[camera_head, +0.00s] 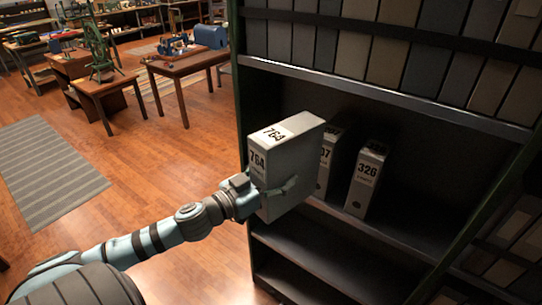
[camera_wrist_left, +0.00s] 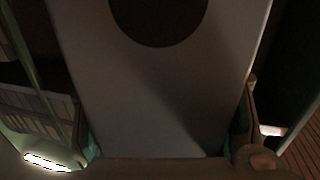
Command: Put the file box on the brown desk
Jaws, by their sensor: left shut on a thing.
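A light grey file box (camera_head: 295,150) marked 764 is upright at the front left edge of a dark shelf. My left gripper (camera_head: 268,190) is shut on it, with fingers on its sides. In the left wrist view the box (camera_wrist_left: 155,85) fills the middle, with a dark round spot at the top and a finger on each side. Whether the box still touches the shelf board is hard to tell. A brown table (camera_head: 188,62) with tools on it stands at the back left; I cannot tell whether it is the brown desk. My right gripper is not in view.
The upper shelf is full of boxes. The wooden floor (camera_head: 150,165) at left is open, with a grey striped rug (camera_head: 48,170).

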